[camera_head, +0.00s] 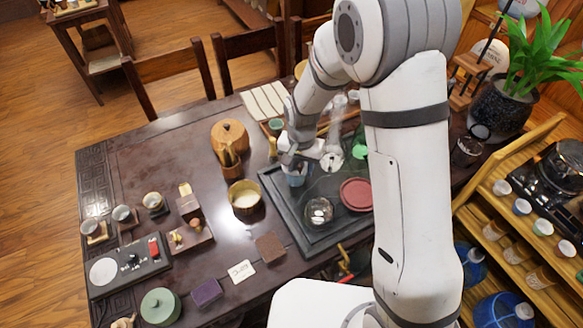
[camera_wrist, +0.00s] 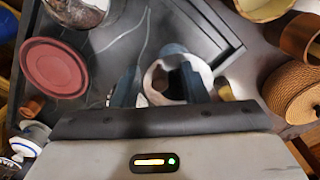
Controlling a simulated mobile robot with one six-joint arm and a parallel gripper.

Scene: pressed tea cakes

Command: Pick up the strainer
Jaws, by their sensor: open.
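My gripper (camera_head: 300,160) is low over the dark tea tray (camera_head: 275,190), at its far left part. In the wrist view my gripper (camera_wrist: 165,88) has its dark fingers apart. A round, white-rimmed piece (camera_wrist: 152,82) with a dark opening sits close to the fingers; it looks like the strainer, but I cannot be sure. In the head view a small bluish piece (camera_head: 296,180) shows just under my gripper, partly hidden by it. I cannot tell whether the fingers touch the rim.
On the tray are a shiny glass vessel (camera_head: 319,211) and a red round dish (camera_head: 356,194). A yellow bowl (camera_head: 244,197) and a brown lidded canister (camera_head: 229,134) stand to the left. A potted plant (camera_head: 505,100) stands at the right. The table's left front area holds several small items.

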